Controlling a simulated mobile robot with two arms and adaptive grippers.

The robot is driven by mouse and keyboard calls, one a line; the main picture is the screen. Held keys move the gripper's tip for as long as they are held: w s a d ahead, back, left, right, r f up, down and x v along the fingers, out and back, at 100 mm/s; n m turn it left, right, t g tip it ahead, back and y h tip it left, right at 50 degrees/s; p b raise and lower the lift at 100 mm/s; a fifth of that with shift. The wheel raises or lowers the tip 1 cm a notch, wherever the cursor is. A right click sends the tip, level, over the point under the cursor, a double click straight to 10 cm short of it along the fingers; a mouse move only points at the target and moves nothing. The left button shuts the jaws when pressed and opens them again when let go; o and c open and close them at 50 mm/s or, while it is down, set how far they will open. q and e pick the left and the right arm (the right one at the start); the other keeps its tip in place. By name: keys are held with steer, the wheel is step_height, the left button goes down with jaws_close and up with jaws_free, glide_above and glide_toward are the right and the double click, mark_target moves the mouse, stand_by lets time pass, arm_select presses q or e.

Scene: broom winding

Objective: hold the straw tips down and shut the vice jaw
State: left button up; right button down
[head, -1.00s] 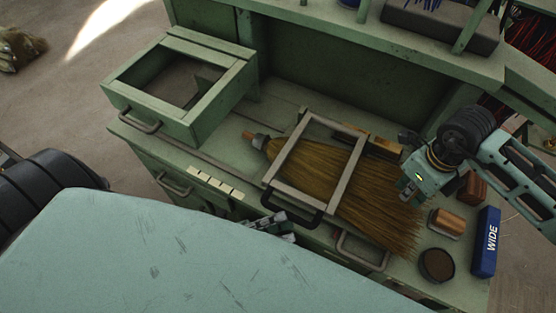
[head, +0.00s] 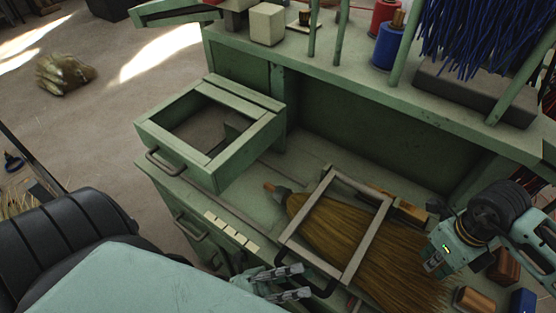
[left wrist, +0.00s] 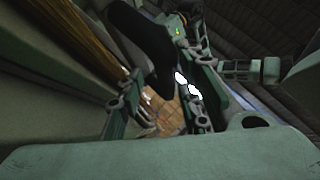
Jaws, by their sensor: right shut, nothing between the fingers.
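The broom's straw (head: 345,235) lies flat on the green bench, its bound neck to the left and its tips fanned to the lower right. A grey rectangular vice jaw frame (head: 368,242) lies across the straw; a dark handle (head: 320,287) is on its front side. My right gripper (head: 432,268) is shut and empty, pointing down at the straw near the tips; contact is unclear. My left gripper (head: 303,281) is open at the bench front, fingers pointing toward the handle. In the left wrist view the dark handle (left wrist: 148,40) shows near the spread fingers.
A wooden block (head: 472,300) and a blue block (head: 522,302) lie right of the straw. The shelf above holds blue strands (head: 475,45) and spools.

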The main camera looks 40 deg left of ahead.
mark_target(421, 274)
arm_select(q)
steer(key=shift+f, duration=0.1)
steer(key=v, duration=1.2)
steer(key=shift+s, duration=0.15)
arm_select(e)
steer(key=shift+f, duration=2.15)
steer(key=shift+s+f, duration=0.15)
steer(key=shift+f, duration=0.05)
